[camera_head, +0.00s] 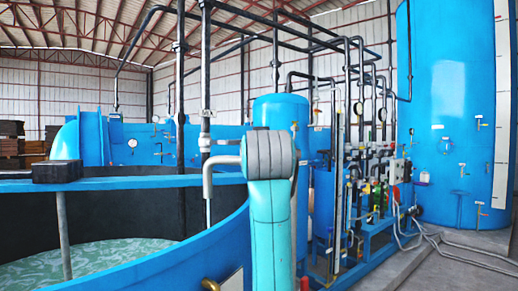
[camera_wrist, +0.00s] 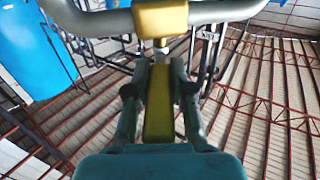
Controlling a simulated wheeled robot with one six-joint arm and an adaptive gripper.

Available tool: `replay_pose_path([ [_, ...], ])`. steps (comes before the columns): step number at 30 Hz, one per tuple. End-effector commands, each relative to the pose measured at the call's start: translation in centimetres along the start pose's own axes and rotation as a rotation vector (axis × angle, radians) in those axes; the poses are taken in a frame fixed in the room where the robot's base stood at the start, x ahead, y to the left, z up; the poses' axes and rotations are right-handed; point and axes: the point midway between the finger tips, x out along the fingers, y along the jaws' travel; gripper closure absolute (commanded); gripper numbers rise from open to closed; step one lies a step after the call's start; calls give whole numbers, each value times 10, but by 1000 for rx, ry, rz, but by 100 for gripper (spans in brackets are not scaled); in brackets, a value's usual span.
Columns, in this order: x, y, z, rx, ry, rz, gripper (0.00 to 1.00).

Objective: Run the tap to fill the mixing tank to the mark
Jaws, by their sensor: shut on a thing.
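The mixing tank (camera_head: 165,268) is a large open blue vat at the left of the head view, with a dark inner wall. Pale green, rippled water (camera_head: 95,260) lies low inside it. I cannot make out a fill mark. In the wrist view, my gripper (camera_wrist: 158,95) is shut on the yellow tap lever (camera_wrist: 158,118), one finger on each side. The lever hangs from a brass valve body (camera_wrist: 160,18) on a grey pipe (camera_wrist: 222,10). In the head view, a bent grey pipe (camera_head: 208,178) points down over the tank; my arm hides the gripper there.
A dark box (camera_head: 57,171) sits on the tank's blue crossbar (camera_head: 130,183). A brass fitting (camera_head: 211,284) is on the tank's front. Pipework on a blue skid (camera_head: 370,245) and a tall blue tank (camera_head: 447,90) stand right. Hoses (camera_head: 465,258) lie on the floor there.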

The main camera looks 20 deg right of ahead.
Motion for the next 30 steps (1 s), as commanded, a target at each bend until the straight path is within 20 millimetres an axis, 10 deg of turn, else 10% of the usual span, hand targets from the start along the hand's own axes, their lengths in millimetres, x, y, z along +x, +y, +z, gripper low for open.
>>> replay_pose_path([
  [3,0,-1,-1,0,2,-3,100],
  [4,0,-1,-1,0,2,-3,73],
  [7,0,-1,-1,0,2,-3,52],
  [20,-10,-1,-1,0,2,-3,52],
  [30,-72,-1,-1,1,4,-4,52],
])
